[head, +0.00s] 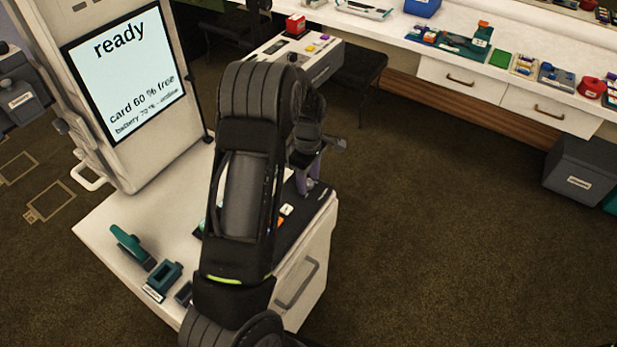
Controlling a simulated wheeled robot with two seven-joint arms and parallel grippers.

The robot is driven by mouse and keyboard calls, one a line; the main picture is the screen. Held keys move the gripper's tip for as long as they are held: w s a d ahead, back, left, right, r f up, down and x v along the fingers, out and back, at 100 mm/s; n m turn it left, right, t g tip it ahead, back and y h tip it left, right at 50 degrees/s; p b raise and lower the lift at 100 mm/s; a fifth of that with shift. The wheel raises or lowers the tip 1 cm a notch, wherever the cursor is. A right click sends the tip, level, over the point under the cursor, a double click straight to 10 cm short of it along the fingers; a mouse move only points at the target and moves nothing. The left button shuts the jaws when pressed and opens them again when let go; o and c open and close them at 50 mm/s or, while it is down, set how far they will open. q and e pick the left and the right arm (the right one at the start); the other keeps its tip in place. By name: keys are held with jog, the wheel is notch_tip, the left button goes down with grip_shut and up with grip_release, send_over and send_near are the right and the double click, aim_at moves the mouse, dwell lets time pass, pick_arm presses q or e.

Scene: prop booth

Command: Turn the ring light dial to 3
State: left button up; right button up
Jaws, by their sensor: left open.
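My left arm reaches across the middle of the head view, over a white cabinet (108,224). My left gripper (314,168) is at the arm's far end, open, above the right back part of a dark control panel (294,230) on the cabinet top. White and orange buttons (284,212) show on the panel beside the arm. The arm hides much of the panel. I cannot clearly make out the ring light dial or its marks; whether the fingers touch anything there cannot be told. My right gripper is not in view.
A screen (125,65) reading "ready" stands at the cabinet's back left. Green and dark items (163,279) lie at its front left. A white counter (392,33) with several props runs along the back. Brown floor at right is clear up to a grey bin (582,172).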

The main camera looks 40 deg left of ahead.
pick_arm(q)
jog(key=shift+f, duration=0.1)
grip_shut()
dwell(0.5)
